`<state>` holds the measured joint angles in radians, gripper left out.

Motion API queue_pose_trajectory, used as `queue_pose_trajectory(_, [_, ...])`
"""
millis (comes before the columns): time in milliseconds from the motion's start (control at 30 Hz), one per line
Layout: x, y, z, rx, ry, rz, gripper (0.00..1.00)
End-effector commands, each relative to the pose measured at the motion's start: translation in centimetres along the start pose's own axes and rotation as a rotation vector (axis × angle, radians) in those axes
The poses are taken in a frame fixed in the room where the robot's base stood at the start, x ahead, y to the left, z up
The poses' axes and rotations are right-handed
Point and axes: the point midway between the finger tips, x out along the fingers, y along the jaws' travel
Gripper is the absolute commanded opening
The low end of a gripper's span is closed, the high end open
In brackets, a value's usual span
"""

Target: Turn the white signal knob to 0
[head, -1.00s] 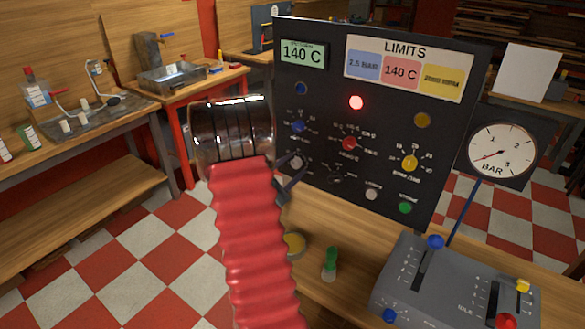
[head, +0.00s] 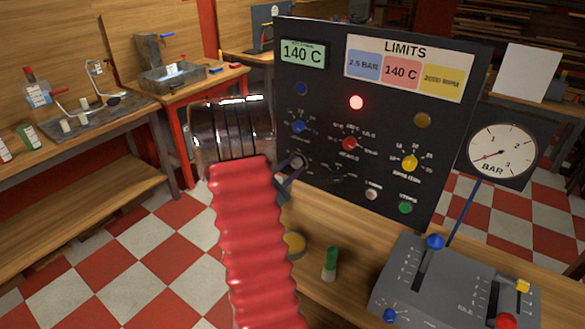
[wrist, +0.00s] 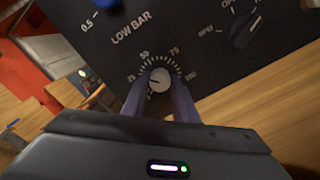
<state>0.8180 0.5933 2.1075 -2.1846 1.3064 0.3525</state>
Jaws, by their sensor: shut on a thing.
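The white signal knob (wrist: 160,79) is a small round knob on the dark panel, with a dial scale marked 25, 50, 75 and 100 around it in the wrist view. A short dark mark shows on its left part, but I cannot read its exact setting. The low end of the scale is partly hidden by a finger. My gripper (wrist: 161,88) is shut on the knob, one finger on each side. In the head view the knob (head: 297,161) is at the panel's lower left, beside my gripper (head: 289,174).
The panel (head: 320,60) also carries a blue knob (head: 298,126), a red knob (head: 349,144), a yellow knob (head: 410,163) and a dark selector (wrist: 246,27) near the white knob. A lit red lamp (head: 356,102) is above. A lever box (head: 450,285) stands at lower right.

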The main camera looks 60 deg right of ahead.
Motion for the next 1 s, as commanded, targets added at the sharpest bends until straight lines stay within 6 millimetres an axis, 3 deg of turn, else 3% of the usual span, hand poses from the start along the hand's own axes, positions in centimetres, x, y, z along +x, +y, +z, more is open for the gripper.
queue_pose_trajectory(367, [-0.04, -0.19, -0.04, -0.221, 0.001, -0.004, 0.04])
queue_pose_trajectory(1000, [-0.05, -0.14, -0.12, -0.821, 0.003, -0.004, 0.04])
